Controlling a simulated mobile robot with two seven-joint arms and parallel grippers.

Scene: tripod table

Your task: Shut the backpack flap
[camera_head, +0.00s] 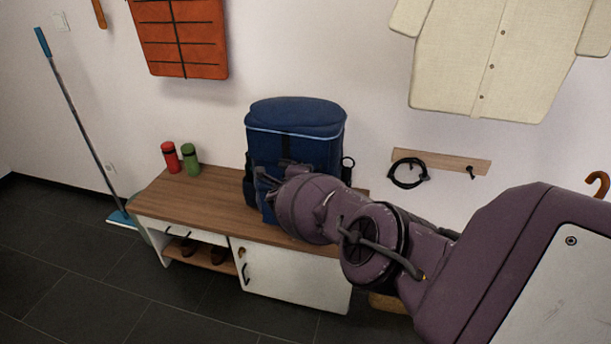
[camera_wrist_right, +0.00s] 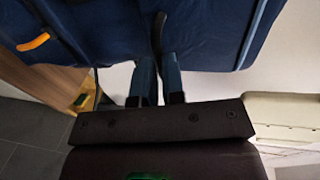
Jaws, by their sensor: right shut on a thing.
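The blue backpack (camera_head: 320,151) stands upright on the wooden bench against the wall. Its flap (camera_head: 295,113), edged with a light line, lies across the top of the bag, with a dark strap (camera_head: 287,146) down the front middle. My right gripper (camera_head: 265,180) is at the front of the bag, partly hidden by my own wrist. In the right wrist view, blue fabric (camera_wrist_right: 215,30) fills the top, and the dark strap (camera_wrist_right: 158,32) runs down to my right gripper (camera_wrist_right: 158,75), which is shut on it. How firmly the flap sits cannot be told. My left gripper is not in view.
The bench (camera_head: 205,205) has free top to the left of the bag, with a red bottle (camera_head: 170,157) and a green bottle (camera_head: 190,158) at its far end. A cable (camera_head: 408,173) hangs on a wall rack. A mop (camera_head: 82,130) leans at the left.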

